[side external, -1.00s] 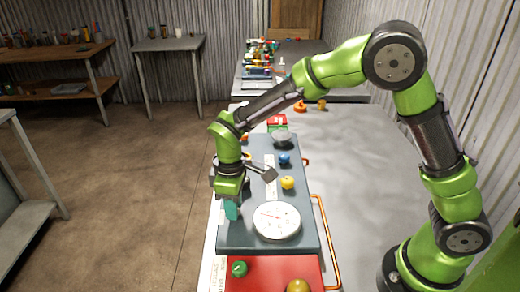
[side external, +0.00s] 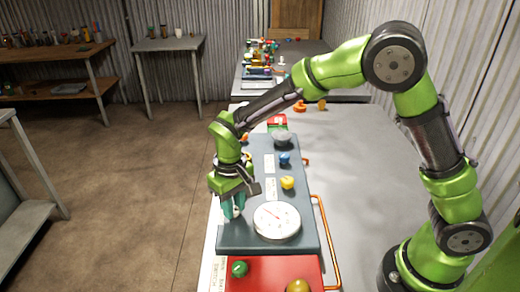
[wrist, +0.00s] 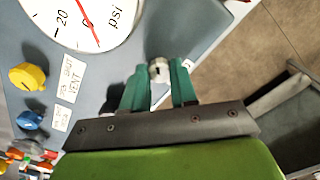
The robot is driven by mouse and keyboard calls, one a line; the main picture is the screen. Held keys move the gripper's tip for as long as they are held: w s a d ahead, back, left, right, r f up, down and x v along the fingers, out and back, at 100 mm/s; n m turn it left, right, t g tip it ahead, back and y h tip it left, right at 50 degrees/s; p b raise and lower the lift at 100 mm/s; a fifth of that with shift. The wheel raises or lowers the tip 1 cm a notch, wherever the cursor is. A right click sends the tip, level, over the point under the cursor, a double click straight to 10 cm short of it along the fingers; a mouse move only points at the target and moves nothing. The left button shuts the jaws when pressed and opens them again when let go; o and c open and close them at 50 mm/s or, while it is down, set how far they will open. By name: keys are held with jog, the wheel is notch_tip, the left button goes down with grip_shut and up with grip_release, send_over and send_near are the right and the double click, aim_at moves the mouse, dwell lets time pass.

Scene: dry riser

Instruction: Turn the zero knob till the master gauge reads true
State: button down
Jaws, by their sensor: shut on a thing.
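The zero knob (wrist: 158,68) is a small silver knob near the plate's edge in the wrist view. My gripper (wrist: 158,82) is shut on it, with a teal finger on each side. In the side external view my gripper (side external: 233,208) points down at the left edge of the blue-grey panel (side external: 232,241), and the fingers mostly hide the knob. The master gauge (side external: 277,221) is a round white dial just right of the gripper. In the wrist view the gauge (wrist: 70,12) is cut off by the top edge; its red needle points toward the scale's low end, and 20 and psi are legible.
A yellow knob (side external: 287,183) and a blue knob (side external: 284,159) stand on the panel beyond the gauge, beside white labels. A red panel (side external: 262,280) with a green knob (side external: 239,269) lies in front. An orange rail (side external: 327,235) runs along the right side.

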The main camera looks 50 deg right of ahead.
jog(key=shift+m, duration=0.4)
jog(key=c, duration=0.9)
grip_release()
jog(key=shift+r, duration=0.1)
notch_tip(320, 180, up, 17)
jog(key=shift+f, duration=0.15)
jog(key=s+d+m+t, duration=0.1)
jog(key=s+d+t, duration=0.1)
jog(key=s+d, duration=0.2)
jog(key=s+d+m+t+y, duration=0.1)
jog(key=s+d+t, duration=0.1)
jog(key=s+d, duration=0.2)
jog(key=s+d+r+m+t+y, duration=0.1)
jog(key=s+d+t, duration=0.2)
jog(key=s, duration=0.5)
jog(key=shift+s+d, duration=0.2)
jog(key=shift+d, duration=0.65)
